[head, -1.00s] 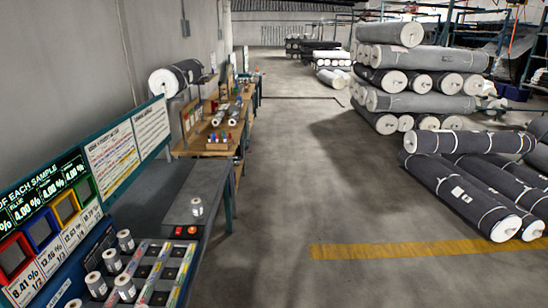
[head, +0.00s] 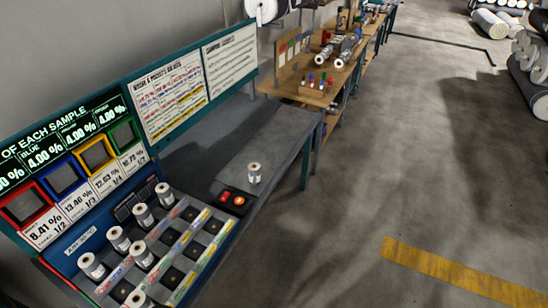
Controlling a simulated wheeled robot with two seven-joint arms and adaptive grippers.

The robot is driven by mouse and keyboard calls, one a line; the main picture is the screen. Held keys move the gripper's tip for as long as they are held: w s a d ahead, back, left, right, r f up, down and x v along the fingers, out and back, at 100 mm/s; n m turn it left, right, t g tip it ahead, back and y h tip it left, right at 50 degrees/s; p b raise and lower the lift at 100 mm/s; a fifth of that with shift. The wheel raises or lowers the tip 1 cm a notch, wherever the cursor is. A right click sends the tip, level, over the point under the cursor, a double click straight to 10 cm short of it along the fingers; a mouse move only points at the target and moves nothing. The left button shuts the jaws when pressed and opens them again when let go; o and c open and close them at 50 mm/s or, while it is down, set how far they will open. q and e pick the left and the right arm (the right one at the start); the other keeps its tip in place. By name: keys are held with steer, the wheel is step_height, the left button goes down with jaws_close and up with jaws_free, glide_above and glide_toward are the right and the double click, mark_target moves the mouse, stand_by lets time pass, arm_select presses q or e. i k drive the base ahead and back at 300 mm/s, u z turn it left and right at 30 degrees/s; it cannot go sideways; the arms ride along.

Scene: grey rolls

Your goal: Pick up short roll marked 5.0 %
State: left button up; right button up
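Several short white rolls stand upright at the left bench in the head view. One roll (head: 254,173) stands alone on the grey bench top (head: 225,150) beside the red buttons. Others, such as this roll (head: 143,216), this roll (head: 118,239) and this roll (head: 92,265), stand on the sample rack (head: 185,255) with coloured strips. The labels on the rolls are too small to read, so I cannot tell which is marked 5.0 %. Neither of my grippers is in view.
A display board (head: 75,150) with percentages and coloured frames stands behind the rack. A control box (head: 234,199) with red buttons is at the bench edge. A wooden bench (head: 318,90) stands beyond.

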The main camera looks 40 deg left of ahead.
mark_target(255, 168)
steer(key=i, duration=2.4)
steer(key=u, duration=2.7)
